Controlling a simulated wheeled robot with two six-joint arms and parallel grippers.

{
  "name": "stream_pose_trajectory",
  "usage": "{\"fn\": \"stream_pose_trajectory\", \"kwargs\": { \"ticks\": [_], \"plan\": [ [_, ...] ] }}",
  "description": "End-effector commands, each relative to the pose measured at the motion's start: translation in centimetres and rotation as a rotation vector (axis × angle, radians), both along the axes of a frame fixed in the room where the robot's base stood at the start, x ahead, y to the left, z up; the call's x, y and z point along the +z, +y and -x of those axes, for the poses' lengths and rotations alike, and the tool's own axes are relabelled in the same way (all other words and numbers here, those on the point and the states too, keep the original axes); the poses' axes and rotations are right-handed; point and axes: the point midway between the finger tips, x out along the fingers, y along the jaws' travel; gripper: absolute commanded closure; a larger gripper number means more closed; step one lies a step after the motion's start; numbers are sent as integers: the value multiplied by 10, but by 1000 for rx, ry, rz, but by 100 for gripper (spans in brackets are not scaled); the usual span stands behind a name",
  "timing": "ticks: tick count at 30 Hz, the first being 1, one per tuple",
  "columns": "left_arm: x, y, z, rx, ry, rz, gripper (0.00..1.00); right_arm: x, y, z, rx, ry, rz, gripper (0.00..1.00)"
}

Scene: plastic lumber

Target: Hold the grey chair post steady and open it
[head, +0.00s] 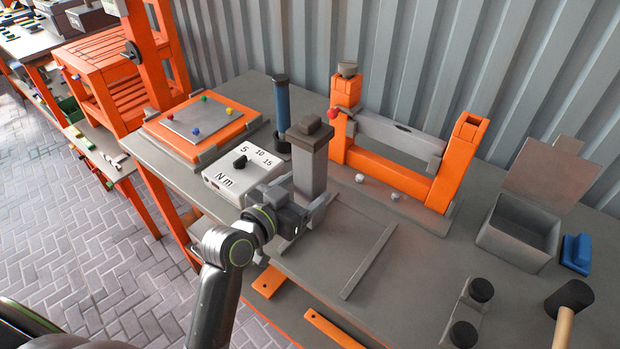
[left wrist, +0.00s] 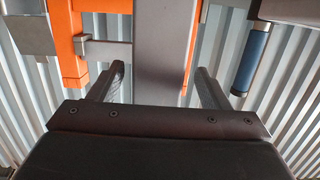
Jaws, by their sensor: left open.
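The grey chair post (head: 312,172) stands upright on the workbench, with a darker stepped cap on top. My left gripper (head: 308,208) is at the lower part of the post, coming from the front left. In the left wrist view the post (left wrist: 163,45) shows between the two open fingers of my left gripper (left wrist: 160,72), one on each side. A gap shows beside the left finger; whether the right finger touches the post I cannot tell. The foot of the post is partly hidden by the gripper in the head view. My right gripper is not in view.
A white torque box (head: 235,180) and a blue-handled cylinder (head: 283,110) stand close left of the post. An orange frame with a grey bar (head: 400,137) is behind right. An open grey box (head: 515,230) and a mallet (head: 570,300) lie right. Bench (head: 410,270) is clear mid-front.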

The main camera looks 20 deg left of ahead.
Motion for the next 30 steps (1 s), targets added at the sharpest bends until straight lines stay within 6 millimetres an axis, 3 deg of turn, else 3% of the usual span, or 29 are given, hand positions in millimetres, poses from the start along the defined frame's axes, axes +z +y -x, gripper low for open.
{"fn": "stream_pose_trajectory", "kwargs": {
  "ticks": [9, 18, 30],
  "plan": [
    [-6, -15, -34, 0, 1, 2, 29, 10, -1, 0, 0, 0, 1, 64],
    [-7, -16, -37, 1, -1, 1, 29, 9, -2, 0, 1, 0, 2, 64],
    [-7, -15, -37, 1, 0, 1, 81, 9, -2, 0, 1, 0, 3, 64]
  ]
}}
